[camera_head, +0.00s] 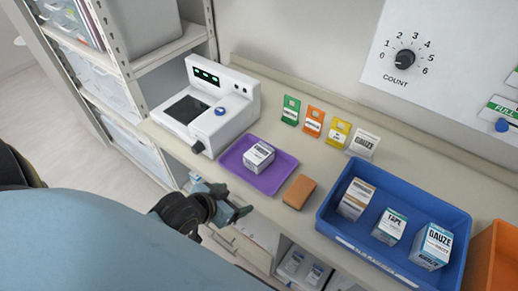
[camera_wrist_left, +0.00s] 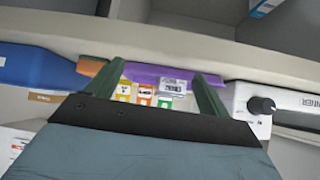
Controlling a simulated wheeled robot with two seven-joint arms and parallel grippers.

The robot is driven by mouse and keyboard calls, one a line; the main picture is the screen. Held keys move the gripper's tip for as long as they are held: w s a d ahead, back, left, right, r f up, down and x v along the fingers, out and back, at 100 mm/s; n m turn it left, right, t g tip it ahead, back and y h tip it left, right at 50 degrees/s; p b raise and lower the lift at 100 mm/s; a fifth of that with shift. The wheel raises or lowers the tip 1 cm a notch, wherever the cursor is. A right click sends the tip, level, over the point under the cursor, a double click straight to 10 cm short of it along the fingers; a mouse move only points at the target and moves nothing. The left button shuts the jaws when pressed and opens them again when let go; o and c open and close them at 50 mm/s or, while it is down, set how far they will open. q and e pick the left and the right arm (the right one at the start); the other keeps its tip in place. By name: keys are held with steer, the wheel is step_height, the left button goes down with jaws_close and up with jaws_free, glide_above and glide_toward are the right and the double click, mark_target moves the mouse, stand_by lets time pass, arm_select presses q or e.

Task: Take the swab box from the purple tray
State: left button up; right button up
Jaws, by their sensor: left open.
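The purple tray (camera_head: 279,177) lies on the counter in front of the white machine. A small white box with a grey label (camera_head: 258,155) sits on it; I take it for the swab box, though its print is too small to read. My left gripper (camera_head: 224,199) is open and empty, short of the counter's front edge, below and to the left of the tray. In the left wrist view, the open fingers of my left gripper (camera_wrist_left: 158,72) frame the purple tray (camera_wrist_left: 145,73) and the white box (camera_wrist_left: 172,86), with a gap before them. My right gripper is not in view.
A brown block (camera_head: 299,192) lies right of the tray. A blue bin (camera_head: 336,229) holds several boxes, beside an orange bin (camera_head: 497,262). The white machine (camera_head: 210,107) stands at left. Coloured cards (camera_head: 313,121) stand behind. Shelving (camera_head: 160,55) rises at far left.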

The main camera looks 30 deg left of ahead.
mark_target(258, 154)
arm_select(q)
steer(key=w+a+r+t, duration=0.3)
steer(key=w+a+r, duration=0.1)
steer(key=r, duration=0.1)
steer(key=shift+t+h, duration=0.4)
steer(key=shift+w, duration=0.3)
steer(key=x, duration=0.7)
steer(key=shift+w, duration=0.15)
steer(key=shift+b+x, duration=0.3)
steer(key=shift+x, duration=2.55)
steer(key=shift+d+r, duration=0.1)
steer(key=shift+r, duration=0.1)
steer(key=c, duration=1.1)
